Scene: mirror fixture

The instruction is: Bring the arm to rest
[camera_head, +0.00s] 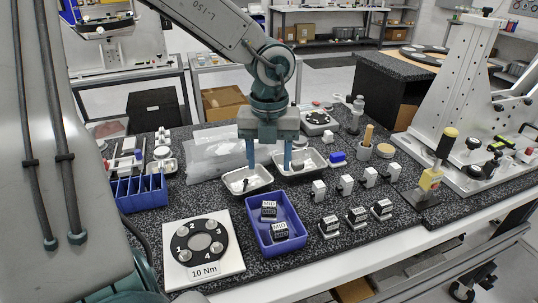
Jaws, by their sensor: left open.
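My left gripper (268,160) hangs pointing down over the middle of the dark speckled table (365,235). Its two blue fingers are apart, with nothing visible between them. The fingertips show in front of two small white trays, the left tray (236,185) and the right tray (314,168); I cannot tell whether they touch them. Just in front of the gripper stands a blue bin (252,229) holding black blocks marked MID (279,231). My right gripper is not in view.
A white plate with a numbered black disc (207,262) lies at front left. A blue divided box (139,193) is at left. Several black blocks (357,217) and white blocks (369,177) stand right of the bin. A yellow-and-black toggle clamp (433,178) and large grey fixture (460,90) stand at right.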

